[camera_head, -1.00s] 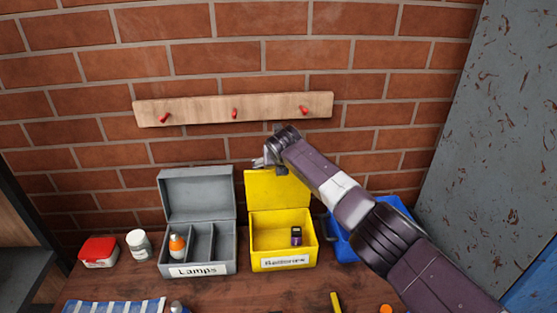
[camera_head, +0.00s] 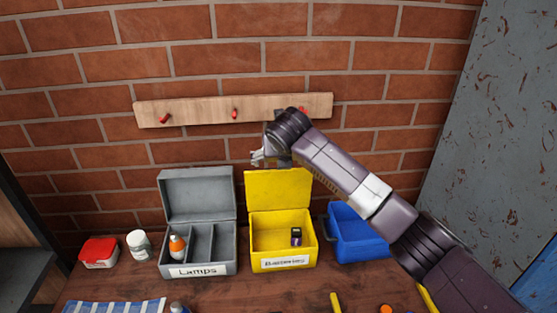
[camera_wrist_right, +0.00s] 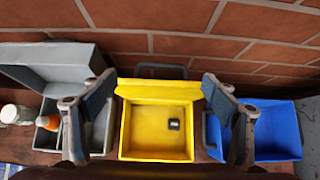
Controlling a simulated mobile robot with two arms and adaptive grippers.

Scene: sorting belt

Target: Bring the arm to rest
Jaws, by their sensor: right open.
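My right arm comes in from the lower right of the head view. Its gripper (camera_head: 258,158) is above and behind the yellow box's raised lid, near the brick wall. In the right wrist view the gripper (camera_wrist_right: 158,115) shows two fingers spread wide with nothing between them. The open yellow box (camera_head: 285,263) stands below, and it also shows between the fingers in the wrist view (camera_wrist_right: 158,157). A small dark battery-like item (camera_head: 296,236) is inside it, towards the right. My left gripper is not in view.
A grey open box (camera_head: 197,269) labelled Lamps holds an orange-and-white bottle-shaped item (camera_head: 177,246). A blue bin (camera_head: 360,250) is at right. A red-lidded container (camera_head: 99,252) and white jar (camera_head: 139,244) stand left. A wooden peg rail (camera_head: 200,108) is on the wall.

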